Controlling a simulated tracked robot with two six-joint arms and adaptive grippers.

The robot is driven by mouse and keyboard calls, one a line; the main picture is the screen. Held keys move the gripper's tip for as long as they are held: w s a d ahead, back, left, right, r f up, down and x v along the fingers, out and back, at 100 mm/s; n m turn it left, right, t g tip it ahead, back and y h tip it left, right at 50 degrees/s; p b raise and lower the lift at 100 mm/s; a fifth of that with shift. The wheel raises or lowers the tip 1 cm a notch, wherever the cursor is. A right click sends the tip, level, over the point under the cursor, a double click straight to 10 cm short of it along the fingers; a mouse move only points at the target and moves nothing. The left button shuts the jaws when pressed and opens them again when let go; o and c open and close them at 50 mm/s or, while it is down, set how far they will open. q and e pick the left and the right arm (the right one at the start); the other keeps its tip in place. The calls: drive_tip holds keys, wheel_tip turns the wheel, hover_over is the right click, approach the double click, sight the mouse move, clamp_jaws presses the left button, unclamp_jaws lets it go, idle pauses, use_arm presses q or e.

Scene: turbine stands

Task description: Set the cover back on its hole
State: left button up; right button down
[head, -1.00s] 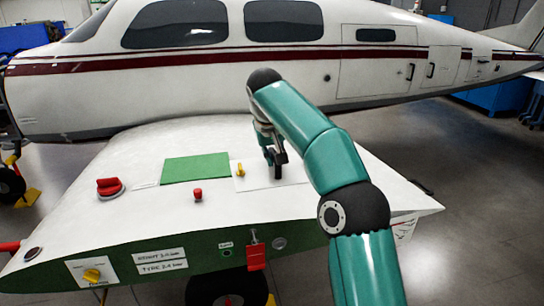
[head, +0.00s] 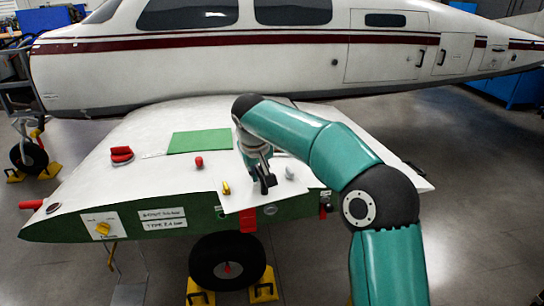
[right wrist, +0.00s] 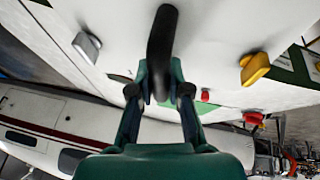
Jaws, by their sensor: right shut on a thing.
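The cover (head: 240,200) is a white panel with a black handle (head: 266,184), a yellow latch (head: 226,188) and a grey latch (head: 290,173). My right gripper (head: 262,172) is shut on the black handle, and the cover hangs from it at the wing's near edge, overlapping the green front face. In the right wrist view the handle (right wrist: 162,45) is between the fingers of my right gripper (right wrist: 160,92), with the yellow latch (right wrist: 255,67) and grey latch (right wrist: 88,45) to either side. I cannot make out the hole. My left gripper is not in view.
The white wing (head: 140,180) carries a green mat (head: 200,142), a red knob (head: 198,162) and a larger red knob (head: 121,154). A red switch guard (head: 248,221) is on the front face. The white fuselage (head: 250,65) stands behind. A wheel (head: 228,262) is below.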

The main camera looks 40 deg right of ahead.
drive_tip(key=s+a+f+n, duration=0.1)
drive_tip(key=s+a+f, duration=0.1)
drive_tip(key=a+f, duration=0.7)
drive_tip(key=s+a+f+n+y, duration=0.1)
drive_tip(key=s+a+f, duration=0.2)
drive_tip(key=a+f, duration=0.6)
wheel_tip(320, 180, down, 2)
drive_tip(key=shift+s+f+t, duration=0.1)
drive_tip(key=shift+s+t, duration=0.15)
drive_tip(key=shift+t, duration=0.15)
